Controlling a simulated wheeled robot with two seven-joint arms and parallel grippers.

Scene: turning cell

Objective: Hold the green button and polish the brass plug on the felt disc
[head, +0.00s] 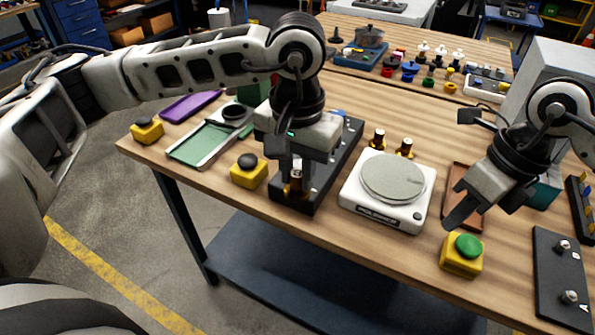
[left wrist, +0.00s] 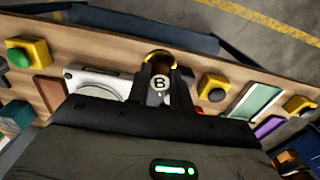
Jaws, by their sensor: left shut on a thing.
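My left gripper (head: 295,190) is shut on a brass plug (head: 291,191) at the near end of a long black block (head: 334,172). In the left wrist view the plug's brass rim (left wrist: 160,57) shows between the fingers, with a round "B" mark beside it. Whether the plug is seated in the block or clear of it is hard to tell. The polisher's grey felt disc (head: 393,177) lies to the right, bare. The green button (head: 468,246) sits on a yellow box at the front edge. My right gripper (head: 460,214) hangs above and left of it, apart from it; its finger opening is unclear.
Two more brass plugs (head: 377,140) stand behind the polisher (head: 368,212). A yellow box with a black button (head: 249,170) is left of the block. A brown tray (head: 458,187) lies right of the polisher. A dark plate (head: 562,270) lies at the far right.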

